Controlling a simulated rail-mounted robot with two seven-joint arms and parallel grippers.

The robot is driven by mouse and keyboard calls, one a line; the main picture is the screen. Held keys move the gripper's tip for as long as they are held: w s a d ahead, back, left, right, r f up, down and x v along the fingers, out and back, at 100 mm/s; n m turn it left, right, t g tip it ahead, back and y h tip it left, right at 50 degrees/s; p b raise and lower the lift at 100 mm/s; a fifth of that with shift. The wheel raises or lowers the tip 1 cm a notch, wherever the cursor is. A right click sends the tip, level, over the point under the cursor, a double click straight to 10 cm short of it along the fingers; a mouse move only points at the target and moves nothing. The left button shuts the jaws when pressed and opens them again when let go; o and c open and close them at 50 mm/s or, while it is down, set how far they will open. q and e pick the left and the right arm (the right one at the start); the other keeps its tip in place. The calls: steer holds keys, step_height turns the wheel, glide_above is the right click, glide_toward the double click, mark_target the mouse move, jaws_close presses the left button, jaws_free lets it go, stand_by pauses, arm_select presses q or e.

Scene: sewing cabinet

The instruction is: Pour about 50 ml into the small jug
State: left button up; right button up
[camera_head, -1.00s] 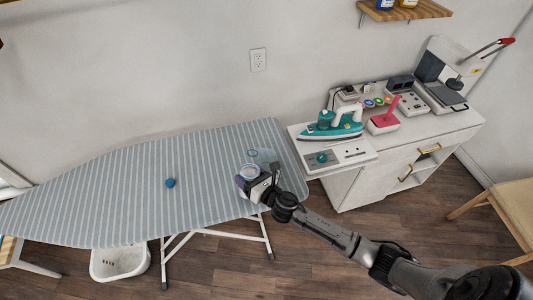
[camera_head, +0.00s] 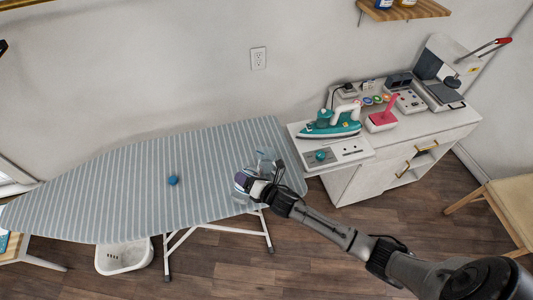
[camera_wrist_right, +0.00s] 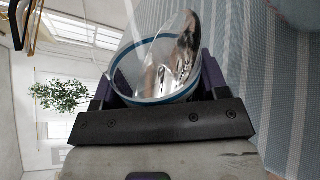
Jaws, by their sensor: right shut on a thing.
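My right gripper (camera_head: 247,183) is shut on a clear vessel with a blue rim over the right end of the ironing board. In the right wrist view the clear vessel (camera_wrist_right: 165,72) sits between the purple fingers, its blue-ringed mouth tilted. Shiny, distorted reflections show in it; I cannot tell its liquid level. Another clear shape (camera_head: 266,156) shows just beyond the gripper in the head view, partly hidden; I cannot tell whether it is the small jug. A blue cap-like piece (camera_head: 173,180) lies on the board, left of the gripper. My left gripper is not in view.
The striped ironing board (camera_head: 110,200) is mostly clear. To its right, a white cabinet (camera_head: 430,130) carries a teal iron (camera_head: 330,126), a pink-red tool (camera_head: 381,120) and a press (camera_head: 446,90). A white basket (camera_head: 124,258) stands under the board.

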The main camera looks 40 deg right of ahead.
mark_target(250, 175)
steer(key=shift+s+a+f+m, duration=0.1)
steer(key=shift+a+f+m, duration=0.35)
steer(key=shift+m, duration=0.25)
steer(key=shift+s+a+r+m+g+y+p, duration=0.15)
steer(key=shift+r+m+g+y+p, duration=0.15)
steer(key=shift+r+m+p, duration=0.45)
steer(key=shift+a+r, duration=0.1)
steer(key=shift+r, duration=0.25)
steer(key=shift+d+r+m+y+p, duration=0.35)
steer(key=shift+r+m+p, duration=0.25)
steer(key=shift+p, duration=0.25)
steer(key=shift+r, duration=0.2)
steer(key=shift+m+p, duration=0.3)
steer(key=shift+m, duration=0.15)
steer(key=shift+a+g+y, duration=0.25)
steer(key=shift+g, duration=0.05)
stand_by(0.3)
